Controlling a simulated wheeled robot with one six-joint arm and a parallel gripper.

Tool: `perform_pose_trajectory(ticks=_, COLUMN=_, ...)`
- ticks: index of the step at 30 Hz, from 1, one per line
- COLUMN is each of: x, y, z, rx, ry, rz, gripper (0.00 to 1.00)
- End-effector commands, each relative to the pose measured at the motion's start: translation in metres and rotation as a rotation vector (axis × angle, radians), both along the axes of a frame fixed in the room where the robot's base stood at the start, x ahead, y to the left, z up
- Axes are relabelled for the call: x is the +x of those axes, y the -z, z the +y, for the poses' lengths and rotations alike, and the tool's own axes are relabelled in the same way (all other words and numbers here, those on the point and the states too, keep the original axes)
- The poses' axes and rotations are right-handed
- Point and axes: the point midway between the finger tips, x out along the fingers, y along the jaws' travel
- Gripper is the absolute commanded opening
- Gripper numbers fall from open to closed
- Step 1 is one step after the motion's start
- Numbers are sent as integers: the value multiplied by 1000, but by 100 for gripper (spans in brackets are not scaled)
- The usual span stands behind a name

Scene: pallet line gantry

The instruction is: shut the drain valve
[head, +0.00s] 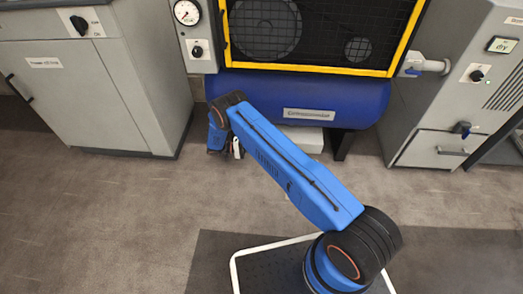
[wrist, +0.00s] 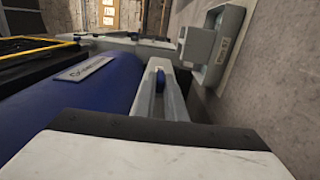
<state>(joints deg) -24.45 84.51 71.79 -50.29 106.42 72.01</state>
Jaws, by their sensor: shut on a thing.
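The blue compressor tank (head: 300,92) lies under a yellow-framed guard, and its white label (head: 309,114) faces front. My gripper (head: 237,148) is low at the tank's left end, mostly hidden behind my own wrist in the head view. In the wrist view my gripper (wrist: 160,95) is shut on a small blue handle (wrist: 160,73) between its fingertips, beside the blue tank (wrist: 75,98). This appears to be the drain valve's handle. The valve body and whether the handle stands open or closed cannot be made out.
A grey cabinet (head: 95,85) stands left, and another (head: 440,95) stands right. A pale box (head: 305,138) is under the tank. Floor in front is clear.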

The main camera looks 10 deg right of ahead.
Motion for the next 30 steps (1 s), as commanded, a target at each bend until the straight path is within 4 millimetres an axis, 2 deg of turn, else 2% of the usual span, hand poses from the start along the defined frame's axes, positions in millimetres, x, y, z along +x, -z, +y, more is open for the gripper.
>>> perform_pose_trajectory(ticks=11, x=-1, y=1, z=0, rx=-3, ry=0, rz=3, gripper=0)
perform_pose_trajectory(ticks=12, x=-1, y=1, z=0, rx=-3, ry=0, rz=3, gripper=18)
perform_pose_trajectory(ticks=14, x=-1, y=1, z=0, rx=-2, ry=0, rz=3, gripper=29)
perform_pose_trajectory(ticks=30, x=-2, y=1, z=1, rx=-3, ry=3, rz=2, gripper=29)
